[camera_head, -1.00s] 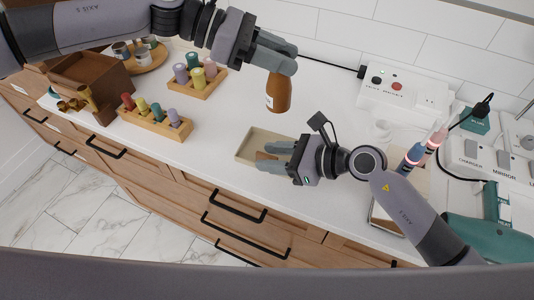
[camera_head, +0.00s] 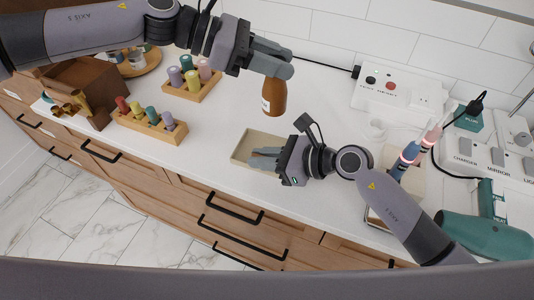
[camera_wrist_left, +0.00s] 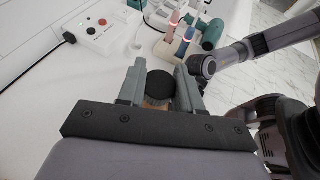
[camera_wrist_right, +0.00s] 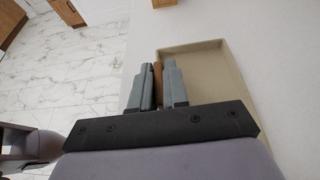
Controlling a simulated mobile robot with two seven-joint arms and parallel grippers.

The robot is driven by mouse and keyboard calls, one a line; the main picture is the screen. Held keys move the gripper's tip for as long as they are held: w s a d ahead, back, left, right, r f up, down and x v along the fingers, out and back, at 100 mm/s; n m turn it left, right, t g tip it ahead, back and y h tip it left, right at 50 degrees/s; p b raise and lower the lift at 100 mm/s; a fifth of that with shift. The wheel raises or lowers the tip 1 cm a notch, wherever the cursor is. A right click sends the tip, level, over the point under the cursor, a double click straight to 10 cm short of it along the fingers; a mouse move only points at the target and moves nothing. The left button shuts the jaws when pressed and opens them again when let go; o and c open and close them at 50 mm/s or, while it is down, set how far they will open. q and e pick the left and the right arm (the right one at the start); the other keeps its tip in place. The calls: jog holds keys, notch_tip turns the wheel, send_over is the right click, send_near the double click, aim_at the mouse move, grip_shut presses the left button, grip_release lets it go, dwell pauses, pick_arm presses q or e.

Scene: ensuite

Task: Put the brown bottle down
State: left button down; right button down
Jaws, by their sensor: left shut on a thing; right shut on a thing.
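The brown bottle (camera_head: 273,97) with a pale label hangs upright below my left gripper (camera_head: 288,62). That gripper is shut on the upper part of the bottle, above the white counter (camera_head: 330,125). In the left wrist view the bottle's black cap (camera_wrist_left: 159,88) shows between the fingers; its base is hidden there. My right gripper (camera_head: 254,160) is low at the beige tray (camera_head: 246,139). In the right wrist view it is shut on a narrow brown thing (camera_wrist_right: 158,78), mostly hidden by the fingers.
Wooden racks with coloured bottles (camera_head: 150,125) stand to the left. A white outlet box (camera_head: 395,92) stands at the back right. A teal hair dryer (camera_head: 480,236) lies at the right. The counter between the bottle and outlet box is clear.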

aim_at(273, 117)
pick_arm(q)
jog(key=f+n+t, duration=0.2)
jog(key=shift+d+t, duration=0.15)
jog(key=shift+t, duration=0.25)
jog(key=shift+a+f+n+t+y, duration=0.2)
jog(key=shift+f+n+t+y, duration=0.1)
jog(key=shift+n+t, duration=0.3)
jog(key=shift+a+f+n+t+y, duration=0.15)
jog(key=shift+f+n+t+y, duration=0.1)
jog(key=shift+n+t, duration=0.3)
jog(key=shift+f, duration=5)
jog(key=shift+f, duration=0.1)
jog(key=c, duration=0.8)
grip_release()
jog(key=shift+f, duration=0.1)
jog(key=shift+o, duration=0.2)
jog(key=shift+s, duration=0.1)
jog(key=shift+r, duration=0.2)
jog(key=v, duration=1.2)
